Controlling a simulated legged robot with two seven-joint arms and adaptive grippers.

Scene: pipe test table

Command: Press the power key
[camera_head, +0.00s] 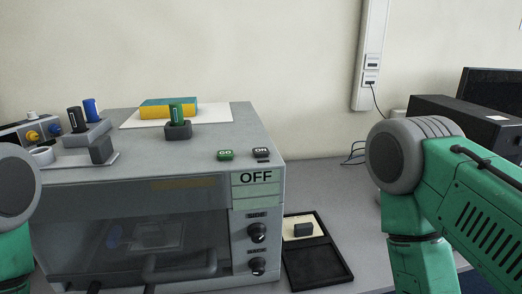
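A grey box-shaped machine (215,140) stands on the table at left and centre. Two small keys sit on its top near the front right edge: a black key (261,154) that seems to read "ON", and a green key (225,155) that seems to read "GO". The display (258,190) on the front panel reads "OFF". Nothing touches either key. Parts of my two green and grey arms show at the left and right edges. Neither gripper is in view.
On the machine's top stand a green-capped tube in a dark holder (178,130), a rack with dark and blue tubes (88,133), and a blue-yellow block (168,108). Two knobs (257,233) are below the display. An open black case (314,262) lies right of the machine.

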